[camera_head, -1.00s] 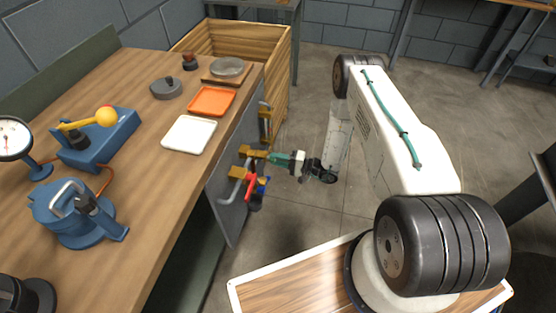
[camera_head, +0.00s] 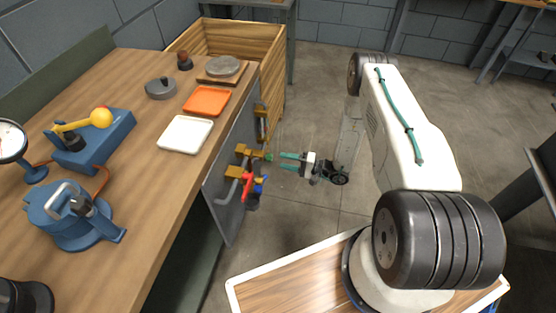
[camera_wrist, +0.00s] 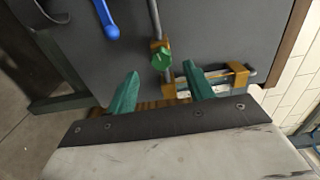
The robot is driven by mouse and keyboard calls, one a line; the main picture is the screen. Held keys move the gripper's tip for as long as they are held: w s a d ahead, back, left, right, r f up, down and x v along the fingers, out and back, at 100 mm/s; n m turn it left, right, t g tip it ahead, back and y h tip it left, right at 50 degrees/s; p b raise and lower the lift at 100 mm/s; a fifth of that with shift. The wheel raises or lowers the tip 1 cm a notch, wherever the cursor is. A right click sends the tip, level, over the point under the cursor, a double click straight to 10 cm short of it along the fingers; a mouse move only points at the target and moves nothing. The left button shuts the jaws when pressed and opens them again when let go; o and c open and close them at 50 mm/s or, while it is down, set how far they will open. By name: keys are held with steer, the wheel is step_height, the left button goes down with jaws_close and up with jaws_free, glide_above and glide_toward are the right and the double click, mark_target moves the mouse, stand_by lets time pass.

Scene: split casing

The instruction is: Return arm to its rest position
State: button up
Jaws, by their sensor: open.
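My arm, white with black joints, reaches out over the floor to the right of the bench in the head view. My gripper (camera_head: 284,162) has green fingers and points left at the pipe fittings on the panel at the bench's side. In the wrist view my gripper (camera_wrist: 158,92) is open, its two green fingers apart with nothing held between them. A green knob (camera_wrist: 162,60) on a grey pipe shows just beyond the fingertips, apart from them.
The grey panel (camera_head: 228,192) carries brass fittings (camera_head: 240,172) and a red-handled valve (camera_head: 248,184). The workbench (camera_head: 150,190) holds a white tray (camera_head: 187,134), an orange tray (camera_head: 207,101) and blue devices. A wooden crate (camera_head: 272,70) stands behind. Floor right of the panel is clear.

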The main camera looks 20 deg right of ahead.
steer(key=v, duration=0.2)
steer(key=shift+s+d, duration=0.2)
steer(key=shift+d, duration=0.05)
stand_by(0.4)
steer(key=s+a+r+m+g+y, duration=0.2)
steer(key=s+a+r+g, duration=0.2)
steer(key=s+g, duration=0.2)
steer(key=s+r+n+g+h, duration=0.25)
steer(key=s+r+g, duration=0.2)
steer(key=r, duration=0.75)
steer(key=s+r+n+g+h, duration=0.1)
steer(key=s+r+g+h, duration=0.3)
steer(key=r, duration=0.7)
steer(key=s+r+n+t+h, duration=0.1)
steer(key=s+r+h, duration=0.2)
steer(key=r, duration=0.6)
steer(key=s+r+n+t+h, duration=0.2)
steer(key=s+r+h, duration=0.1)
steer(key=s+r, duration=0.5)
steer(key=s+r+n+t+h, duration=0.2)
steer(key=s+r+h, duration=0.2)
steer(key=r, duration=0.6)
steer(key=s, duration=0.2)
steer(key=shift+s+a, duration=0.25)
steer(key=shift+a, duration=0.15)
